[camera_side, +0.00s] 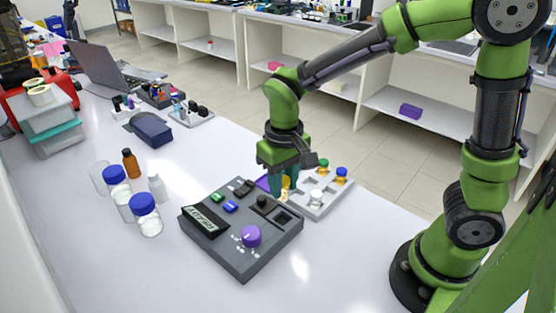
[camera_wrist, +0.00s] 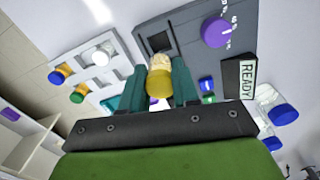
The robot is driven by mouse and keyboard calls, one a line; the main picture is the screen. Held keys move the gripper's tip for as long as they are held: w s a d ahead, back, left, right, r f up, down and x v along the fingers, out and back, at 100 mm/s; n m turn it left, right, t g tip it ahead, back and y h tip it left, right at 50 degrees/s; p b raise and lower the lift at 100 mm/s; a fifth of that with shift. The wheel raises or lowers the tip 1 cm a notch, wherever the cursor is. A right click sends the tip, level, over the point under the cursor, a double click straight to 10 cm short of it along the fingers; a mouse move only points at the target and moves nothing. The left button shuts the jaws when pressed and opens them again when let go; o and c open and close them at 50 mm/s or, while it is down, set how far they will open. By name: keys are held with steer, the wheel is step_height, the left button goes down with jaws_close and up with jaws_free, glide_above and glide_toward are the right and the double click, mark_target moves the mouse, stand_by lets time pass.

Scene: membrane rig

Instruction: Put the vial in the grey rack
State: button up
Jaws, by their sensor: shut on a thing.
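My gripper (camera_side: 284,190) is shut on a vial (camera_side: 285,183) with a yellow cap and pale contents. In the wrist view the vial (camera_wrist: 159,77) sits between the two teal fingers (camera_wrist: 159,68), cap toward the camera. The grey rack (camera_side: 331,206) is just right of my gripper in the side view, and left of it in the wrist view (camera_wrist: 121,66). It holds a white-capped vial (camera_side: 316,196), a green-capped vial (camera_side: 323,165) and a blue-capped vial (camera_side: 341,174). The held vial appears near the rack's edge; its height above the bench is unclear.
A dark grey device (camera_side: 243,262) with a purple knob (camera_side: 251,236) and a READY display (camera_wrist: 247,80) stands close beside the rack. Blue-capped jars (camera_side: 146,214) and a brown bottle (camera_side: 131,163) stand left. The bench front (camera_side: 340,275) is clear.

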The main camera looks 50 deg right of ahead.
steer(key=shift+w+d+f, duration=0.6)
steer(key=shift+d+f, duration=0.6)
steer(key=shift+d, duration=0.5)
steer(key=shift+w+d+f, duration=0.65)
steer(key=shift+d+f, duration=0.6)
steer(key=shift+d, duration=0.45)
steer(key=shift+w+d+f, duration=0.6)
steer(key=shift+d+f, duration=0.6)
steer(key=shift+d, duration=0.5)
steer(key=shift+f, duration=1.35)
steer(key=o, duration=1.2)
steer(key=shift+o, duration=0.2)
step_height(320, 180, up, 6)
